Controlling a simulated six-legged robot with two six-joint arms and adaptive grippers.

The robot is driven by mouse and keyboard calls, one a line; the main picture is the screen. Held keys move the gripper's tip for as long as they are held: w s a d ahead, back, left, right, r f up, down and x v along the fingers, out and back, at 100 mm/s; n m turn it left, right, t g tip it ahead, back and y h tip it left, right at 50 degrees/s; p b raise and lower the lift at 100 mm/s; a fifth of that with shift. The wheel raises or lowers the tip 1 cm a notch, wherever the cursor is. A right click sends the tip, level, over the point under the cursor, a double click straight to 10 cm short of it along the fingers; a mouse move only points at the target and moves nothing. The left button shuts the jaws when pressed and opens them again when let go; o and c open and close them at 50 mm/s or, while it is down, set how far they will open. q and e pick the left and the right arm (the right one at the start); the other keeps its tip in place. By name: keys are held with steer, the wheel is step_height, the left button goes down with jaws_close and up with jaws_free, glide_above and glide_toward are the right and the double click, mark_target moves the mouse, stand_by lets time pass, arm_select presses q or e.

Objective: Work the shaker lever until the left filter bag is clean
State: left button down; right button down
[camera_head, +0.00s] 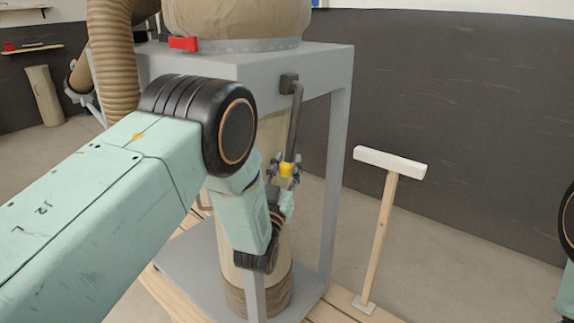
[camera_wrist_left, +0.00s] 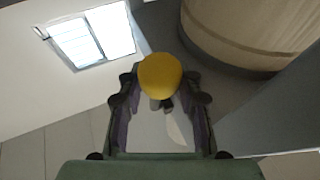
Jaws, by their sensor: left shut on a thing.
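The shaker lever (camera_head: 296,125) is a grey bar hanging from a dark pivot block on the side of the grey frame. Its lower end carries a yellow knob (camera_head: 287,170). My left gripper (camera_head: 285,170) is shut on the yellow knob, which also shows between the fingers in the left wrist view (camera_wrist_left: 160,75). A beige filter bag (camera_head: 237,18) stands on top of the frame, its upper part cut off by the picture edge. A lower beige bag (camera_head: 272,140) hangs below the frame top, partly hidden by my left arm. My right gripper is not in view.
The grey frame (camera_head: 341,110) has a post close to the right of the lever. A red clip (camera_head: 184,43) sits at its top edge. A T-shaped wooden stand (camera_head: 385,225) with a white top stands to the right. A ribbed hose (camera_head: 112,60) runs down at the left.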

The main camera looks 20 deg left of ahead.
arm_select(q)
steer(key=s+a+r+g+p, duration=0.1)
steer(key=s+a+r+p, duration=0.1)
steer(key=s+p, duration=0.2)
steer(key=shift+s+a+r+m+p, duration=0.2)
steer(key=shift+s+r+m+p, duration=0.15)
steer(key=shift+s, duration=0.4)
steer(key=c, duration=1.4)
jaws_free()
steer(key=o, duration=0.5)
steer(key=shift+o, duration=0.2)
steer(key=shift+c, duration=0.3)
